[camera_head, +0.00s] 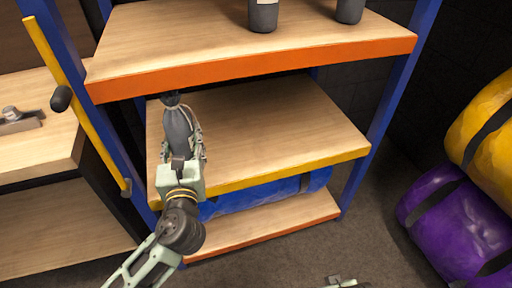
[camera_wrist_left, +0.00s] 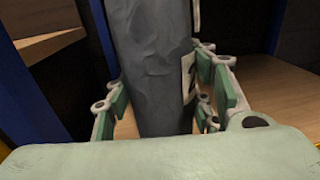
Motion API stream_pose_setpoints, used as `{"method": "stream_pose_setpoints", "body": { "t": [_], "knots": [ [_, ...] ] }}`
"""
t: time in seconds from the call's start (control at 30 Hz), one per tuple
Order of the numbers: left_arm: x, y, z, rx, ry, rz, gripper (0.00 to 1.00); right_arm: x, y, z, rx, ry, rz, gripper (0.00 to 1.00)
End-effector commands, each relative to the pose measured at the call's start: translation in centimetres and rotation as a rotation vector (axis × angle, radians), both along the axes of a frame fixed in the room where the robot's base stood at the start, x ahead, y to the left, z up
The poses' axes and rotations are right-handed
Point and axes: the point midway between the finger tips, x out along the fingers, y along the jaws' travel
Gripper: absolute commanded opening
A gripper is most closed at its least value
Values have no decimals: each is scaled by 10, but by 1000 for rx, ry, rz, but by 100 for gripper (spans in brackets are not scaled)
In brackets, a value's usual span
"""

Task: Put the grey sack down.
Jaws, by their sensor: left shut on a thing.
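The grey sack (camera_head: 177,128) is upright, tied at its top, at the left part of the middle shelf (camera_head: 265,125). My left gripper (camera_head: 183,142) is shut around it, reaching in from the front. In the left wrist view the sack (camera_wrist_left: 150,65) stands between the finger pads, with a pale label on its right side. The gripper hides the sack's lower part in the head view, so I cannot tell whether its bottom touches the shelf. A small pale green part of my right gripper (camera_head: 342,283) shows at the bottom edge; its fingers cannot be made out.
Two grey bottle-shaped things (camera_head: 263,14) stand on the upper shelf (camera_head: 240,45), which overhangs close above the sack. A blue upright (camera_head: 60,55) is just left. A blue roll (camera_head: 265,195) lies on the bottom shelf. The middle shelf's right part is clear. Purple (camera_head: 455,225) and yellow rolls lie right.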

Motion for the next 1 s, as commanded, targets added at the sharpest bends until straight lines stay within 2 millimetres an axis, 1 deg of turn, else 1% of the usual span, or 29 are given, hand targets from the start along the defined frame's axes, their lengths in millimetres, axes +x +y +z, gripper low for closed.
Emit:
{"method": "stream_pose_setpoints", "body": {
  "t": [0.1,0.27,0.37,0.47,0.57,0.77,0.83,0.9,1.0],
  "knots": [
    [7,-2,-3,4,-4,1,0,0,0,4,0,-6,-1,40],
    [9,-2,-4,5,-1,2,0,1,-1,10,0,-9,-1,40],
    [16,1,-9,6,-1,2,0,1,-1,18,0,-15,-2,40],
    [29,7,-18,6,-2,3,0,0,-1,34,1,-26,-3,40],
    [44,14,-28,7,-2,3,0,-3,-2,55,2,-36,-4,40],
    [73,27,-48,6,-2,3,0,-15,-4,93,3,-58,-7,40],
    [88,34,-59,6,-2,4,0,-15,-4,83,2,-52,-7,40],
    [100,39,-67,6,-2,4,0,-14,-4,77,2,-55,-7,40],
    [115,45,-75,4,-2,2,0,-10,-3,73,6,-73,-5,40]
  ]
}}
